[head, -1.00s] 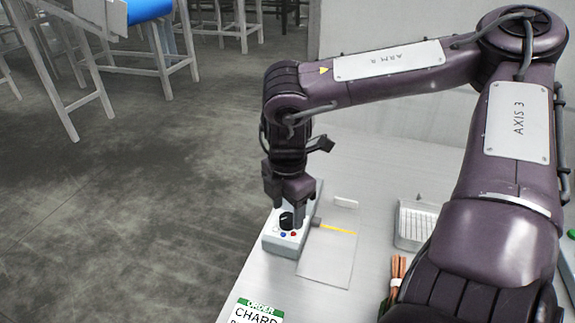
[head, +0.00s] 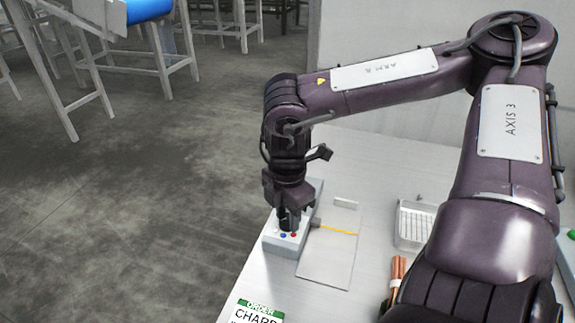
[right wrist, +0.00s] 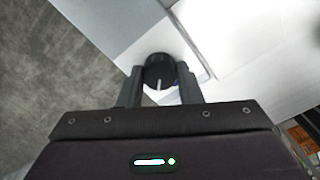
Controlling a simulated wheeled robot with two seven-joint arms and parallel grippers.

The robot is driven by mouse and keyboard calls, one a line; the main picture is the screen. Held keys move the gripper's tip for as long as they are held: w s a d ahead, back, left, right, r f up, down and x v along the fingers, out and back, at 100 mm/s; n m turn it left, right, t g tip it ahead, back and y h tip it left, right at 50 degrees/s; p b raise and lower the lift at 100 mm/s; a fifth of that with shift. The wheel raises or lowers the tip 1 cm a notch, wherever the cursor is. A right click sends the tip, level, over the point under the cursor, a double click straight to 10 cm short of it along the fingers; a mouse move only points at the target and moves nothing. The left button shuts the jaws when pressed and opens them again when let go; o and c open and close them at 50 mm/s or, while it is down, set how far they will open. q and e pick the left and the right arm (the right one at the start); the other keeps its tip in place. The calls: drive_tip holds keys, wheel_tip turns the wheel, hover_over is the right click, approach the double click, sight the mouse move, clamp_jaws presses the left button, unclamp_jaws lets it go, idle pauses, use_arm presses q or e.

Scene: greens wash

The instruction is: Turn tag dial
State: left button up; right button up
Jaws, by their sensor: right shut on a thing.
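The tag dial (right wrist: 159,72) is a black round knob with a white pointer line. My right gripper (head: 290,222) points down over the box. In the right wrist view its two fingers (right wrist: 159,88) stand on either side of the dial and are shut on it. The pointer line faces toward the gripper body in that view. In the head view the fingers mostly hide the dial. My left gripper is not in view.
A flat grey plate with a yellow line (head: 328,262) lies right of the box. A white wire-like tray (head: 413,224), an orange-brown bundle (head: 397,272) and an order card reading CHARD (head: 257,314) are on the table (head: 380,160). The floor (head: 130,200) lies left of the table.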

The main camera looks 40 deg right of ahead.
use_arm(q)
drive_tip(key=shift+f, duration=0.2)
use_arm(e)
drive_tip(key=shift+n, duration=0.3)
drive_tip(key=n+b, duration=0.2)
drive_tip(key=n, duration=0.1)
drive_tip(key=shift+n, duration=0.3)
drive_tip(key=n+b, duration=0.1)
drive_tip(key=n, duration=0.3)
drive_tip(key=shift+n, duration=0.3)
drive_tip(key=n, duration=0.3)
drive_tip(key=shift+n+b, duration=0.3)
drive_tip(key=n, duration=0.3)
drive_tip(key=shift+n, duration=0.4)
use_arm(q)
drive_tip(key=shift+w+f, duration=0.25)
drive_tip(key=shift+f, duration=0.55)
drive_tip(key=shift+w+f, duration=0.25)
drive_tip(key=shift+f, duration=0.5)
use_arm(e)
drive_tip(key=shift+r+n, duration=0.1)
drive_tip(key=shift+n, duration=0.7)
drive_tip(key=shift+w, duration=0.1)
drive_tip(key=o, duration=1)
